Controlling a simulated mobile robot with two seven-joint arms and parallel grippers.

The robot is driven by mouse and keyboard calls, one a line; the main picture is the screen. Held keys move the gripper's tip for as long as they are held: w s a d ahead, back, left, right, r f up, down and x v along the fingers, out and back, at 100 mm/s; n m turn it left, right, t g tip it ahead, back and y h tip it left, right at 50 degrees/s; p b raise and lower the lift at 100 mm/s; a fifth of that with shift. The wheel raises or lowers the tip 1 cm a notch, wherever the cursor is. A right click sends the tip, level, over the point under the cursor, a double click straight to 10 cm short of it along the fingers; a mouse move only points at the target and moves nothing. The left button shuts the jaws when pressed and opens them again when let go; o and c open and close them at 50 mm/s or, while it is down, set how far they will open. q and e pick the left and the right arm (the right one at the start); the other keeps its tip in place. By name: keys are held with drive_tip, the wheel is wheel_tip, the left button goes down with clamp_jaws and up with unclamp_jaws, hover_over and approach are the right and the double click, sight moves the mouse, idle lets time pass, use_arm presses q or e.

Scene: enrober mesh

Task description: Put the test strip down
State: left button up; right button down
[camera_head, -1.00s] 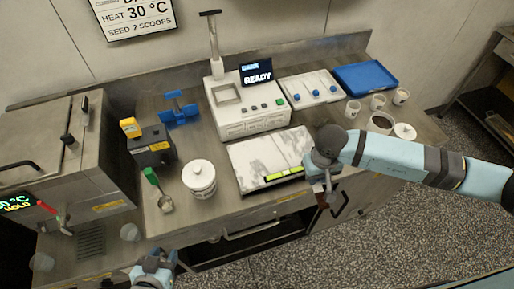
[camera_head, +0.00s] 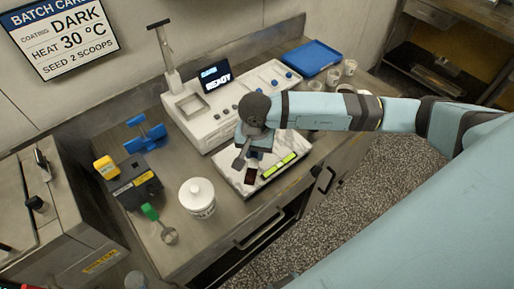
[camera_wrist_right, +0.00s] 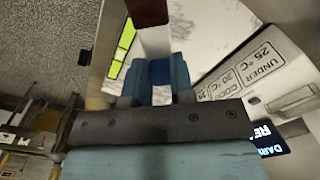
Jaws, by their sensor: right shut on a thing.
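My right gripper (camera_head: 254,158) is shut on the test strip (camera_head: 251,176), a thin piece with a dark brown lower end. It holds the strip over the near left part of the white marble slab (camera_head: 232,172). In the right wrist view the strip (camera_wrist_right: 154,42) runs out from between the fingers (camera_wrist_right: 160,76), with a blue part between them and the marble (camera_wrist_right: 205,25) behind. I cannot tell whether the strip touches the slab. Yellow-green bars (camera_head: 280,165) lie along the slab's front edge. My left gripper is out of view.
Behind the slab stands a white machine (camera_head: 205,118) with a "READY" screen (camera_head: 216,77). A white lidded jar (camera_head: 197,198), a spoon with a green handle (camera_head: 160,224) and a dark box (camera_head: 132,186) are to the left. A blue tray (camera_head: 312,57) lies at the back right.

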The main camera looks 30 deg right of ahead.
drive_tip(key=r+m, duration=0.2)
drive_tip(key=m, duration=0.2)
drive_tip(key=w+r+m+b, duration=0.1)
drive_tip(key=r+m, duration=0.1)
drive_tip(key=m, duration=0.1)
drive_tip(key=w+r+m, duration=0.1)
drive_tip(key=m, duration=0.3)
drive_tip(key=shift+r+m+b, duration=0.3)
drive_tip(key=shift+r+b, duration=0.1)
wheel_tip(320, 180, up, 7)
drive_tip(key=m+b, duration=0.2)
drive_tip(key=m, duration=1.2)
drive_tip(key=f, duration=0.4)
drive_tip(key=f+p, duration=0.1)
drive_tip(key=f, duration=0.4)
drive_tip(key=f+p, duration=0.1)
drive_tip(key=f, duration=0.4)
drive_tip(key=shift+w+f, duration=0.25)
drive_tip(key=shift+f, duration=0.55)
wheel_tip(320, 180, down, 3)
drive_tip(key=shift+f+p, duration=0.2)
drive_tip(key=shift+p, duration=0.3)
drive_tip(key=shift+f, duration=0.25)
